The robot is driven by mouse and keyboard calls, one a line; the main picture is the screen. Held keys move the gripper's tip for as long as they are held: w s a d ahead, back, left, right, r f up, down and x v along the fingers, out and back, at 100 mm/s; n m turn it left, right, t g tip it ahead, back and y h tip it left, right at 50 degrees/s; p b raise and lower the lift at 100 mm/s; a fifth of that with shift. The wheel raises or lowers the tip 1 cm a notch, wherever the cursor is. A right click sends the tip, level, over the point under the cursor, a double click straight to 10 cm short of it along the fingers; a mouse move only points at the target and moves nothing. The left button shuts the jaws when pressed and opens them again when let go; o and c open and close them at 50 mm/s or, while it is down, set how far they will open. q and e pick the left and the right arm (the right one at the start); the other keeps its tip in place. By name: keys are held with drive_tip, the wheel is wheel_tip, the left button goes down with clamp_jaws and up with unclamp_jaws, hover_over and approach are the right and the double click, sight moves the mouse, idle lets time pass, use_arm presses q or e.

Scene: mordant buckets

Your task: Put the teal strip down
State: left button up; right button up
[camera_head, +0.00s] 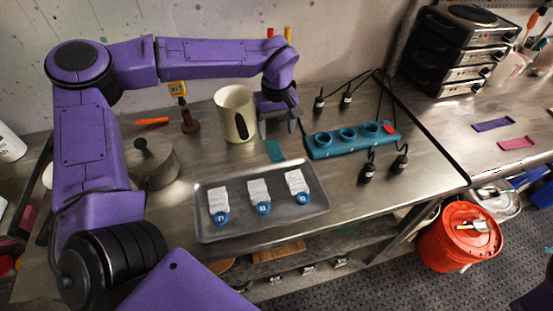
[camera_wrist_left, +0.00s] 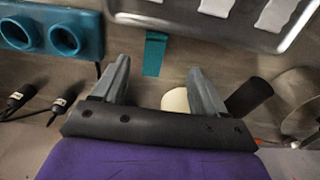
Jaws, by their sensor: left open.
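The small flat teal strip (camera_head: 276,150) lies on the steel bench, just behind the grey tray (camera_head: 207,233). It also shows in the left wrist view (camera_wrist_left: 154,55), near the tray's rim. My left gripper (camera_head: 279,127) is open, with its fingers pointing down beside the mug. In the left wrist view my left gripper (camera_wrist_left: 157,66) has its two fingers apart, with the strip showing beyond the gap between them and nothing held. My right gripper is not in view.
A cream mug (camera_head: 234,113) stands close left of my left gripper. A teal block with round sockets (camera_head: 350,139) and black cords are to the right. The tray holds three pale strips with blue tags (camera_head: 262,190). Bare bench lies right of the tray.

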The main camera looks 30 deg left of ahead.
use_arm(q)
drive_tip(key=f, duration=0.2)
drive_tip(key=p, duration=0.1)
hover_over(278, 158)
drive_tip(key=f, duration=0.4)
drive_tip(key=shift+s+f, duration=0.1)
drive_tip(key=shift+s, duration=0.1)
drive_tip(key=f, duration=0.1)
drive_tip(key=f+p, duration=0.1)
drive_tip(key=f, duration=0.3)
drive_tip(key=shift+w+f+p, duration=0.15)
drive_tip(key=shift+w+p, duration=0.15)
drive_tip(key=shift+p, duration=0.05)
drive_tip(key=c, duration=1.2)
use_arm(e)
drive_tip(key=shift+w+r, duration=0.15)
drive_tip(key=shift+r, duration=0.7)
